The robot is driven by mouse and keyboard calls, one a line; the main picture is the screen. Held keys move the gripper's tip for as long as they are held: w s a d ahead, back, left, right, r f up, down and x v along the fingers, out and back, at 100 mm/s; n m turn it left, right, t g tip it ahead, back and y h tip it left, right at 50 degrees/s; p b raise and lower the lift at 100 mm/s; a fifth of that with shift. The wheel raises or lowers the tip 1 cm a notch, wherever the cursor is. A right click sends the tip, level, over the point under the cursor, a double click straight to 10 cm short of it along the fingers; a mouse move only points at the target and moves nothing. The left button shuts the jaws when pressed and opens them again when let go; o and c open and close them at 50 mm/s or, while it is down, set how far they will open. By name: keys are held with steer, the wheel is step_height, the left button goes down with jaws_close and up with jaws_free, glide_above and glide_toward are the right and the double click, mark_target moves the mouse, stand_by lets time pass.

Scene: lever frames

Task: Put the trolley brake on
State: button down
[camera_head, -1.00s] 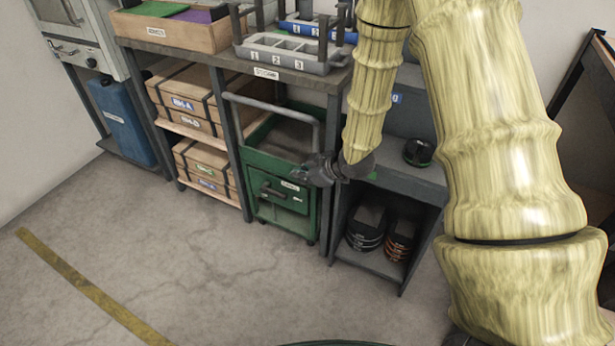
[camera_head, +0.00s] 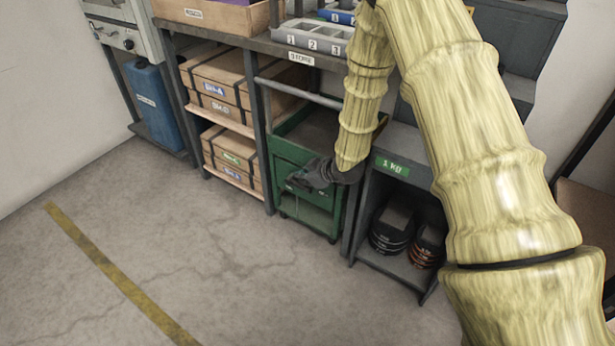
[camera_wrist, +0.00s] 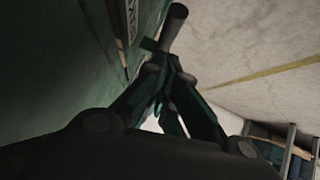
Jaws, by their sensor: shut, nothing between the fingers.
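The green trolley (camera_head: 283,160) stands under the bench, with a grey push handle (camera_head: 300,92) at its top. A dark lever with a round-ended grip (camera_wrist: 174,25) stands just beyond the fingertips, beside a white label (camera_wrist: 130,20) on the green panel. I cannot tell whether the fingertips touch the lever. The lever is hidden in the head view.
Shelves with strapped wooden boxes (camera_head: 222,92) stand left of the trolley. A grey rack with round weights (camera_head: 390,225) stands close on its right. The bench (camera_head: 230,42) lies above. The floor (camera_head: 200,250) in front is clear, with a yellow stripe (camera_head: 105,265).

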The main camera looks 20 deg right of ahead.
steer(key=shift+w+d+f+b, duration=0.15)
steer(key=shift+f+b, duration=0.15)
steer(key=shift+f, duration=0.7)
